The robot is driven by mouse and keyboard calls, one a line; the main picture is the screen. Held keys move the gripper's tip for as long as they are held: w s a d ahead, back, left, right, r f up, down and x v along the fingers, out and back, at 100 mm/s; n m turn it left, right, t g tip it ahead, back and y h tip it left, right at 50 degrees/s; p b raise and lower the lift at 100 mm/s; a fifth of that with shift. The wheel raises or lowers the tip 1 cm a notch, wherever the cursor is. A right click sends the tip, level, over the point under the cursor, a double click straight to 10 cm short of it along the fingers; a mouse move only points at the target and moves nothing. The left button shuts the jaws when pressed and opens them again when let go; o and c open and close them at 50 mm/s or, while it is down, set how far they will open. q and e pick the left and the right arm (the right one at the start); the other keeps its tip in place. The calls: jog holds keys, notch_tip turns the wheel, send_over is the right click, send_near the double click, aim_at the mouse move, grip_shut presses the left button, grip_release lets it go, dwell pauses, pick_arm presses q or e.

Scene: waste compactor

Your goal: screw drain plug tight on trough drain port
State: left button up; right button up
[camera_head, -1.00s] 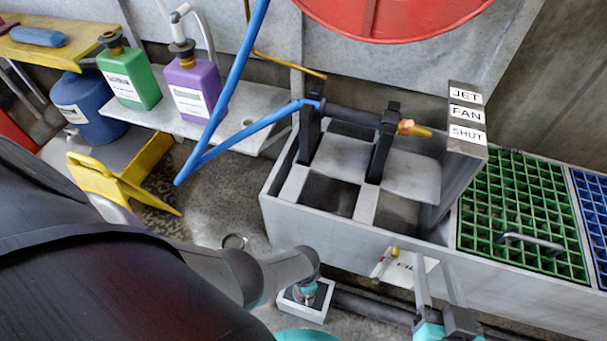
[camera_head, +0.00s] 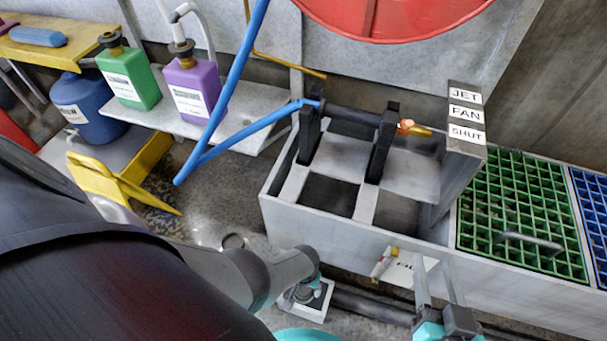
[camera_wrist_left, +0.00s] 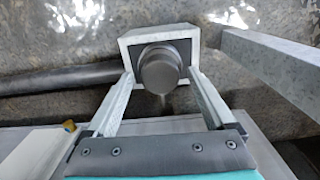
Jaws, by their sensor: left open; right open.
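A dark grey round plug (camera_wrist_left: 160,70) sits at the square opening of a pale box (camera_wrist_left: 150,36) in the left wrist view. I cannot tell whether it is threaded in. My left gripper (camera_wrist_left: 158,88) is open, with one finger on each side of the plug; contact is unclear. In the head view my left arm reaches down to the pale box (camera_head: 312,311) beside the trough (camera_head: 340,232), and its wrist hides the plug. My right gripper (camera_head: 437,272) is open and empty in front of the trough wall, right of the box.
A dark pipe (camera_head: 370,306) runs right from the box along the floor. A green grate (camera_head: 515,205) lies at right. Bottles (camera_head: 130,78) and a yellow stand (camera_head: 105,185) are at left.

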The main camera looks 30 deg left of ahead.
pick_arm(q)
jog(key=n, duration=0.9)
jog(key=shift+n, duration=0.4)
grip_shut()
jog(key=m, duration=0.5)
jog(key=shift+a, duration=0.1)
dwell(0.9)
jog(key=m, duration=0.5)
dwell(0.4)
